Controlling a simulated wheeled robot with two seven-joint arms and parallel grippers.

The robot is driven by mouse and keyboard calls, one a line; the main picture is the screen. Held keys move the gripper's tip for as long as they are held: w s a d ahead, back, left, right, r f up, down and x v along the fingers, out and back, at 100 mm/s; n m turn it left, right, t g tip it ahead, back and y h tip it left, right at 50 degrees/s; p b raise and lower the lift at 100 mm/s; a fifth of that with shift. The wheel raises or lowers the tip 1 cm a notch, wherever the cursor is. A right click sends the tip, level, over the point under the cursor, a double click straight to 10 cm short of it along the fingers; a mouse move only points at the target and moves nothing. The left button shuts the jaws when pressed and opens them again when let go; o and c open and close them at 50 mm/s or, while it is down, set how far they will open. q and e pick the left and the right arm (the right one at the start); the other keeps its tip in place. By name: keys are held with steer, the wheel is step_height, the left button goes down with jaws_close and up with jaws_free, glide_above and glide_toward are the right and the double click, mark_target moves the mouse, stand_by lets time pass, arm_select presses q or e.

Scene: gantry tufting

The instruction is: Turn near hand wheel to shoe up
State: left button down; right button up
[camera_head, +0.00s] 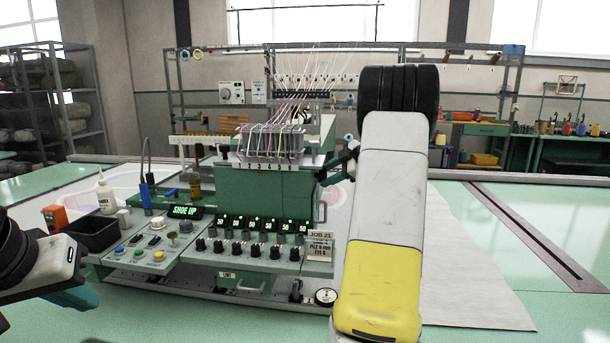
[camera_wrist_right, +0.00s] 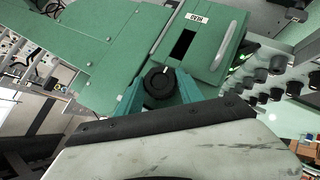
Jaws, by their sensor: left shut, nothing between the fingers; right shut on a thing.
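The green machine head (camera_head: 265,190) stands at the middle of the console. In the right wrist view, the near hand wheel (camera_wrist_right: 160,86) is a round black knob on the side of the green housing. My right gripper (camera_wrist_right: 160,92) has its teal fingers on either side of this wheel and is shut on it. In the head view my right gripper (camera_head: 328,178) is at the head's right side, and the wheel is hidden there. The display (camera_head: 185,211) shows green text, SHOE UP. My left gripper (camera_head: 82,298) is shut and empty at the lower left.
The console carries black knobs (camera_head: 240,250), lit dials and coloured buttons (camera_head: 140,252). A white bottle (camera_head: 106,195), a black bin (camera_head: 92,233) and an orange box (camera_head: 55,217) stand near my left gripper. A dial gauge (camera_head: 326,297) sits at the front edge. Threads run above the head.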

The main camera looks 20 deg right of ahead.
steer(key=o, duration=1.1)
steer(key=v, duration=0.7)
steer(key=shift+s+d+r, duration=0.1)
steer(key=shift+s+r, duration=0.15)
